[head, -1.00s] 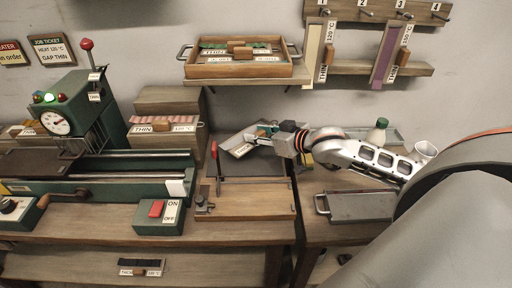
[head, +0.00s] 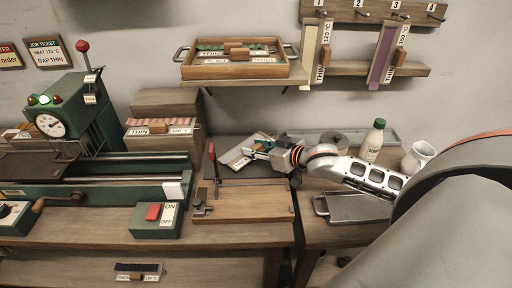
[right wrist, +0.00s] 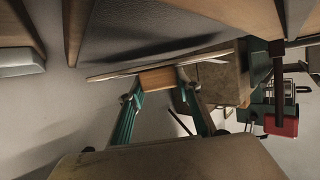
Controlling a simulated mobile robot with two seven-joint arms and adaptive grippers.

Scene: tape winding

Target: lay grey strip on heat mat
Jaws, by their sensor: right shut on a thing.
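The grey strip (head: 238,155) is a pale plate with a label and a wooden grip. My right gripper (head: 257,151) is shut on the grip and holds the strip tilted over the dark grey mat (head: 258,170) behind the wooden board. That mat looks like the heat mat, though no label on it is readable. In the right wrist view the teal fingers close on the wooden grip (right wrist: 158,79), with the plate seen edge-on just beyond it. I cannot tell whether the strip touches the mat. My left gripper is not in view.
A wooden board (head: 245,206) with a red-handled lever (head: 213,165) stands just in front of the mat. The green machine (head: 70,115) and ON/OFF box (head: 158,218) are left. A metal tray (head: 358,208), bottle (head: 373,140) and white jug (head: 417,158) are right.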

